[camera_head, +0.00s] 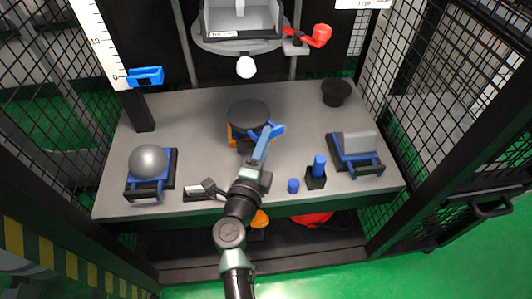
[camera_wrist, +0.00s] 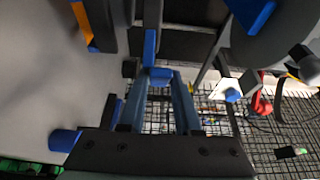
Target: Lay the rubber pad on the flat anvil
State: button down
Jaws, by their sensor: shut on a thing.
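The rubber pad (camera_head: 248,110) appears as a dark round disc in the middle of the table in the head view. Beneath it, orange parts (camera_head: 231,136) show, which I take for the flat anvil's mount; orange also shows at the top left of the wrist view (camera_wrist: 82,24). The disc hides the anvil's face. My gripper (camera_head: 266,133) is at the disc's front right edge, shut on a blue handle (camera_wrist: 160,74) that seems to belong to the pad. I cannot tell whether the pad touches the anvil.
A grey dome (camera_head: 148,160) stands left and a grey block (camera_head: 358,143) right, both in blue-handled holders. A blue cylinder (camera_head: 293,186) and a blue post (camera_head: 319,165) stand front right. A white striker (camera_head: 246,67) hangs behind the disc. A black round piece (camera_head: 336,91) stands back right.

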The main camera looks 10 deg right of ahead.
aim_at(262, 126)
jog(key=shift+w+f+b, duration=0.2)
jog(key=shift+w+b, duration=1.5)
jog(key=shift+w, duration=1.05)
jog(key=shift+w+f, duration=0.15)
jog(key=shift+f, duration=0.1)
jog(key=shift+f+b, duration=0.95)
jog(key=shift+f, duration=0.1)
jog(key=c, duration=0.5)
grip_release()
jog(key=shift+f, duration=0.1)
